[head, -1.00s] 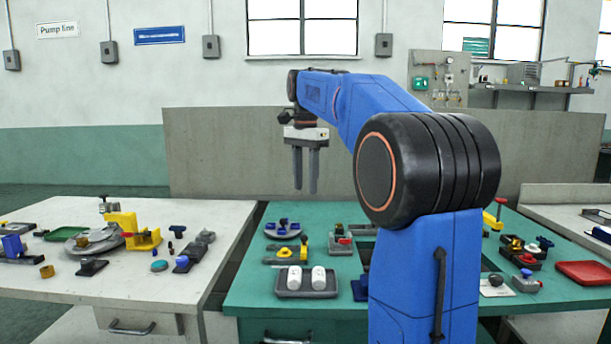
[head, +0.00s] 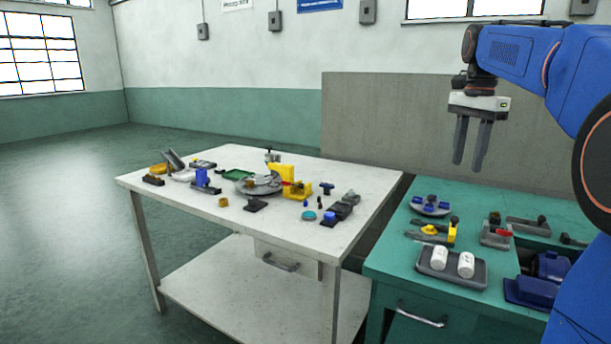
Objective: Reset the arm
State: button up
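My gripper (head: 470,168) hangs at the upper right of the head view, pointing down, above the back of the green bench. Its two grey fingers are apart with a gap between them. Nothing shows between the fingers. My blue arm (head: 550,62) runs from the right edge of the picture to the gripper, and part of it is cut off by the frame.
A white table (head: 170,190) with several parts on it stands at centre left. The green bench (head: 385,262) carries a grey tray (head: 430,268) with two white cylinders and other fixtures. A grey panel (head: 390,125) stands behind. Open floor (head: 60,230) lies at left.

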jog(key=s+a+f+n+t, duration=0.2)
jog(key=s+a+f+n, duration=0.65)
jog(key=s, duration=0.55)
jog(key=s+a+f+n+t, duration=0.1)
jog(key=s+a+f+n, duration=0.2)
jog(key=s+f, duration=0.4)
jog(key=s+a+f+n+t, duration=0.1)
jog(key=s+a+f+n, duration=0.2)
jog(key=s+f, duration=0.4)
notch_tip(320, 180, down, 6)
jog(key=shift+s+a+t, duration=0.15)
jog(key=shift+s+t, duration=0.15)
jog(key=shift+s, duration=0.05)
